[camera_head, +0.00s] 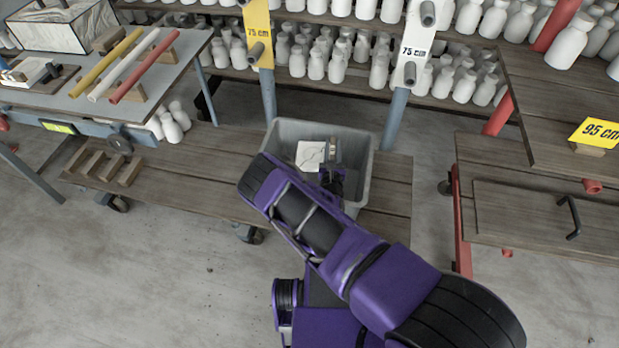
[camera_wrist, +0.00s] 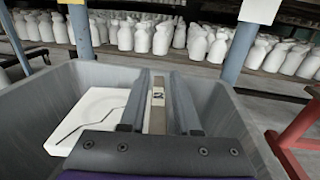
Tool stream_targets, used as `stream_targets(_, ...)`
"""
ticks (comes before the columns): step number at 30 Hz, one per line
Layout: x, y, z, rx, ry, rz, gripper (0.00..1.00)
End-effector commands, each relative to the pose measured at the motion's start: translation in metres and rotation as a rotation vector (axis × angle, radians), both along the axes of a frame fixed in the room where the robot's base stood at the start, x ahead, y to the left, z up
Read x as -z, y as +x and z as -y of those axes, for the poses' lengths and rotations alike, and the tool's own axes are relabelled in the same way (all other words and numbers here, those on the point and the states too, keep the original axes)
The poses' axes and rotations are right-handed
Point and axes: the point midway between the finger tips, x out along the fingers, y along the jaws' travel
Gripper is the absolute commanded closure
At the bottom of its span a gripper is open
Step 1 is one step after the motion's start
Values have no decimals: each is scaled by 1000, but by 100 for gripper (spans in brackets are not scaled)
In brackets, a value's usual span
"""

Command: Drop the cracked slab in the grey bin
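The cracked slab (camera_head: 309,155) is a white square piece with a dark crack line. It shows inside the outline of the grey bin (camera_head: 284,133). In the wrist view the slab (camera_wrist: 92,112) lies flat, left of my gripper's left finger. My gripper (camera_head: 333,152) is over the bin opening. In the wrist view its fingers (camera_wrist: 158,100) close in on both sides of a narrow tan strip (camera_wrist: 157,118) with a small pale marked patch. Whether the strip is joined to the slab is hidden by the finger. I cannot tell whether the slab touches the bin floor.
The bin stands on a low wooden platform (camera_head: 215,160). A yellow 75 cm sign (camera_head: 258,32) and a white one (camera_head: 411,50) are on posts behind it. Shelves of white bottles (camera_head: 340,60) fill the back. A wooden bench (camera_head: 540,205) is at the right.

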Motion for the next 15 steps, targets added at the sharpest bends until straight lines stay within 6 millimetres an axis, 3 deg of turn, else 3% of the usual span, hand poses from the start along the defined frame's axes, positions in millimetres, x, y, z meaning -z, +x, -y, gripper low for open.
stream_targets(1,0,0,0,0,0,0,58)
stream_targets(4,0,0,0,0,0,-1,43)
stream_targets(15,1,-6,0,0,-2,-5,43)
